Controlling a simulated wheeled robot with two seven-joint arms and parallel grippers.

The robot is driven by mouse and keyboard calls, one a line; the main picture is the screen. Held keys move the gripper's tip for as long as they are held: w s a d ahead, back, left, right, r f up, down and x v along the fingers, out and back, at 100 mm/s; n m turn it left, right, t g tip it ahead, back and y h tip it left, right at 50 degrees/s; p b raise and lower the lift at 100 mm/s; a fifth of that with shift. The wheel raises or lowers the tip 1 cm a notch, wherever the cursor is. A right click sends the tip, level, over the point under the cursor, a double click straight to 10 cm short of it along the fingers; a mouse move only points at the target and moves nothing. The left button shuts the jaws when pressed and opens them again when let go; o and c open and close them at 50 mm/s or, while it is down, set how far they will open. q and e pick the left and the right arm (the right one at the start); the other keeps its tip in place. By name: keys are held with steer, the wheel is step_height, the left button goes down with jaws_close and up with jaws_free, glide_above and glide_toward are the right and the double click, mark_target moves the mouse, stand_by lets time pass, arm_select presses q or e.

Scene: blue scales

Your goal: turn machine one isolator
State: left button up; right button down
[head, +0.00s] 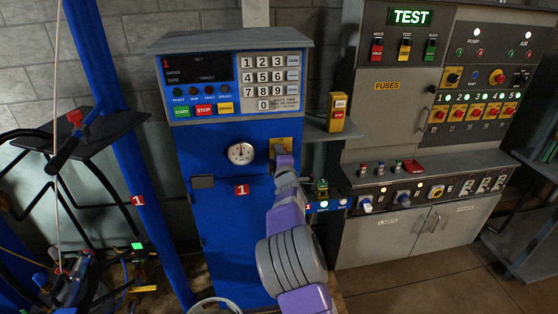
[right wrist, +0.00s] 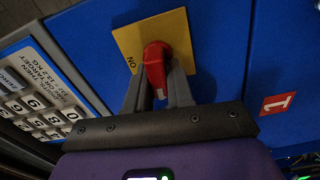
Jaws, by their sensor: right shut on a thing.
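Machine one is a blue cabinet (head: 225,225) with a red "1" label (head: 242,190). Its isolator is a red handle (right wrist: 154,62) on a yellow plate (right wrist: 127,40) marked "ON". In the head view the plate (head: 288,143) sits below the keypad, and my gripper hides the handle. My right gripper (head: 281,151) reaches straight to the plate. In the right wrist view its two fingers (right wrist: 157,88) stand on either side of the red handle and are shut on it. The "ON" mark lies left of the handle there. My left gripper is not in view.
A keypad (head: 270,80) and a gauge (head: 241,153) are close by on the cabinet. A yellow box with red buttons (head: 337,112) stands on a shelf to the right. The grey test panel (head: 395,125) is further right. A black platform (head: 85,140) is at left.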

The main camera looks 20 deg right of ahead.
steer(key=shift+n+b, duration=0.45)
steer(key=shift+n, duration=0.25)
steer(key=c, duration=1.1)
jaws_free()
steer(key=shift+v, duration=3.8)
